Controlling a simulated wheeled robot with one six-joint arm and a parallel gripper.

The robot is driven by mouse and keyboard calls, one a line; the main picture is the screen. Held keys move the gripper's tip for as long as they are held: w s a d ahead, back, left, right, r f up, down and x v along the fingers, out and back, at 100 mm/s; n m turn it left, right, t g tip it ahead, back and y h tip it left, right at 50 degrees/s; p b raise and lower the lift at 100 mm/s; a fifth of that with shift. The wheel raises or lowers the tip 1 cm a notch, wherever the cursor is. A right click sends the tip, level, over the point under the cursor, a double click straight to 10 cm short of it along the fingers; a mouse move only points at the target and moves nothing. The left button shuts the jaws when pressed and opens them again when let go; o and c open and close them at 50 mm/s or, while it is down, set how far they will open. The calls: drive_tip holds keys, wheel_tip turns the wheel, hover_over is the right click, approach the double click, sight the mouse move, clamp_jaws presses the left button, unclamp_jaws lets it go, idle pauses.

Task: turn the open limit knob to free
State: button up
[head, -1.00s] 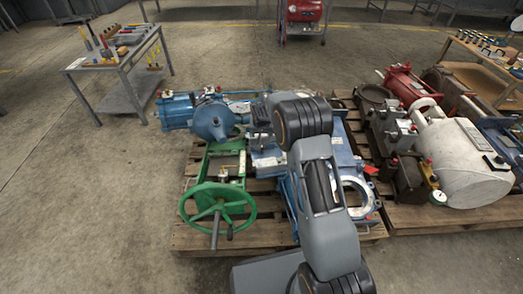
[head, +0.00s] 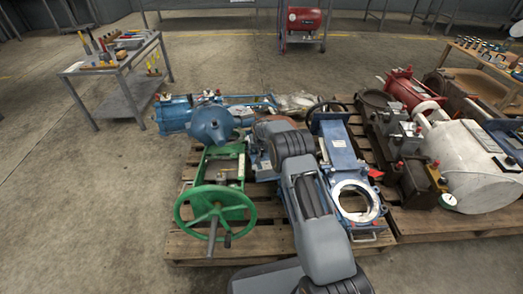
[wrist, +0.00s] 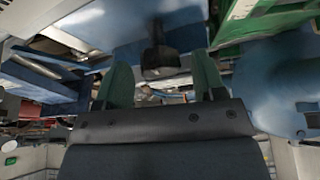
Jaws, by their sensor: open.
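In the wrist view a dark, block-shaped knob (wrist: 160,57) sticks out from a blue housing (wrist: 110,28). I cannot read any marking or setting on it. My gripper (wrist: 160,78) is open, with one finger on each side of the knob in the picture. I cannot tell whether the knob is fully between the fingers or touching them. In the head view my own arm hides the gripper and the knob, among the machines on the middle pallet (head: 200,247).
A green handwheel (head: 215,207) stands at the pallet's front left. A blue valve with a round flange (head: 355,200) lies right of my arm. A white cylinder (head: 475,165) is on the right pallet. A tool table (head: 115,62) stands back left. Floor at left is clear.

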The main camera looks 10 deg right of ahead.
drive_tip(key=shift+f, duration=0.1)
drive_tip(key=shift+c, duration=0.4)
drive_tip(key=c, duration=0.8)
drive_tip(key=shift+d+n+y+p, duration=0.1)
drive_tip(key=shift+n+y+p, duration=0.3)
drive_tip(key=shift+n, duration=0.4)
drive_tip(key=n, duration=0.1)
drive_tip(key=n+y+b, duration=0.1)
drive_tip(key=n, duration=0.1)
drive_tip(key=shift+w+f+y, duration=0.1)
drive_tip(key=shift+f+y, duration=0.05)
drive_tip(key=shift+y, duration=0.15)
drive_tip(key=n+y, duration=0.1)
drive_tip(key=n, duration=0.2)
drive_tip(key=shift+d+g+b, duration=0.1)
drive_tip(key=shift+g+b, duration=0.2)
drive_tip(key=shift+b, duration=0.1)
drive_tip(key=n+g+y, duration=0.1)
drive_tip(key=n, duration=0.3)
drive_tip(key=shift+y, duration=0.3)
drive_tip(key=shift+n, duration=0.3)
